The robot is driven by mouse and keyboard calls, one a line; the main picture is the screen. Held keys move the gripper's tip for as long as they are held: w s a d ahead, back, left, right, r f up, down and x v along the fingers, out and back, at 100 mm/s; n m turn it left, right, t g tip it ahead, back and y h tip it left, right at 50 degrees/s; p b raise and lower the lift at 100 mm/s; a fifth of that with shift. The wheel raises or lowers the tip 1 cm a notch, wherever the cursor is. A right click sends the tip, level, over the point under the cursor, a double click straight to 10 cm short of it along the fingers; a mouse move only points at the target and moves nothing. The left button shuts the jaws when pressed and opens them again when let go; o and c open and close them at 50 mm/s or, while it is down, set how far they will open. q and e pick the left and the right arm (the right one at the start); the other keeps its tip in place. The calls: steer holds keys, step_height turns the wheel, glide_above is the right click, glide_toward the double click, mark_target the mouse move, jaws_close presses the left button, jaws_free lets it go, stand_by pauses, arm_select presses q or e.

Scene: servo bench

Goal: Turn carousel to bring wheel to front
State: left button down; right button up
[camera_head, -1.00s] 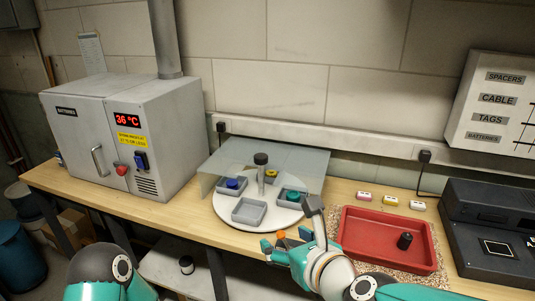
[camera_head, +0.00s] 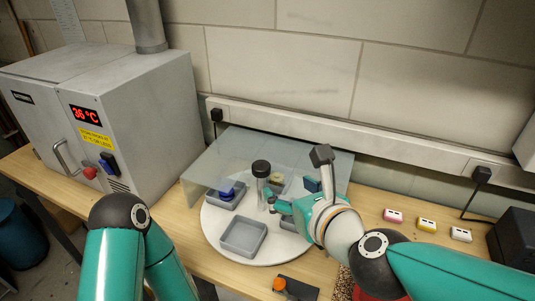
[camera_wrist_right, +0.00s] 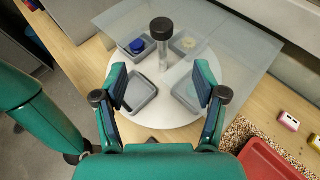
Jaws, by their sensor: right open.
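The carousel is a white round disc (camera_head: 212,222) with grey trays and a central post topped by a black knob (camera_head: 261,168). The front tray (camera_head: 243,237) looks empty. A blue round piece (camera_head: 227,191) sits in the left tray. The right tray is partly hidden by my right gripper (camera_head: 292,196). That gripper is open and empty above the disc, its fingers (camera_wrist_right: 162,84) apart, with the post ahead of them. My left gripper is out of view.
A clear panel (camera_head: 205,165) covers the carousel's back part. A grey oven (camera_head: 150,110) stands left. An orange-knobbed part (camera_head: 280,284) sits at the bench's front edge. Small coloured blocks (camera_head: 427,224) lie right. A red tray (camera_wrist_right: 268,163) is at lower right.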

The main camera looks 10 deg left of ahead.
mark_target(262, 167)
steer(key=x, duration=1.6)
steer(key=shift+w, duration=0.4)
steer(key=shift+c, duration=0.2)
jaws_close()
